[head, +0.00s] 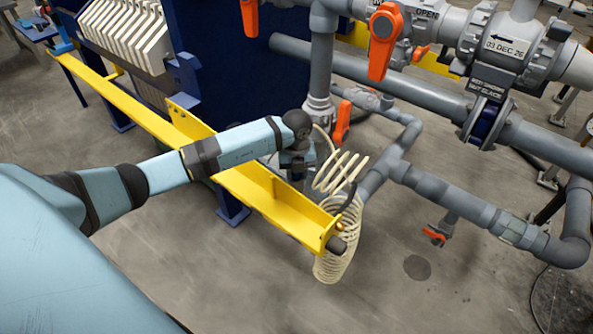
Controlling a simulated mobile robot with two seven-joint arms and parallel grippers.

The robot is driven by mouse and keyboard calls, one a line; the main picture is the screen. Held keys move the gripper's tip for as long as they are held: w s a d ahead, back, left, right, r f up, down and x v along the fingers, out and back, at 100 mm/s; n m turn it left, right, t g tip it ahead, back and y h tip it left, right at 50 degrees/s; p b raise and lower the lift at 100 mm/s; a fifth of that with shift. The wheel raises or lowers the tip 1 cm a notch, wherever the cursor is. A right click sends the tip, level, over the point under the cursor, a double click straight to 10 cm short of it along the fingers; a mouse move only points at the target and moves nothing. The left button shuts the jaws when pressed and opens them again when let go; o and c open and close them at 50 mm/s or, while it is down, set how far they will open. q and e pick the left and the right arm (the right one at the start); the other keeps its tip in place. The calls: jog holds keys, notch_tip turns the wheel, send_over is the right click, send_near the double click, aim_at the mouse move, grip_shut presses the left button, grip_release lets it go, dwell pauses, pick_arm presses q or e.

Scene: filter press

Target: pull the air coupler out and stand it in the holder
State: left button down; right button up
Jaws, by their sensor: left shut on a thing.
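My left arm reaches in from the left over the yellow beam. My left gripper (298,172) is at its end, beside a grey vertical pipe. It is shut on the air coupler, which is mostly hidden by the gripper and wrist. A cream coiled air hose (335,262) runs from near the gripper, loops upward and hangs around the near end of the yellow beam. A dark round piece (337,244) sits at the beam's end inside the coil; I cannot tell whether it is the holder. My right gripper is not in view.
The yellow beam (262,192) runs diagonally from the upper left. A blue press frame with white plates (128,32) stands behind it. Grey pipes with orange valve handles (384,42) fill the right side. The floor in front is clear.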

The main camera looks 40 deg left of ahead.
pick_arm(q)
jog(key=shift+f, duration=0.3)
jog(key=c, duration=0.8)
grip_release()
jog(key=shift+o, duration=0.2)
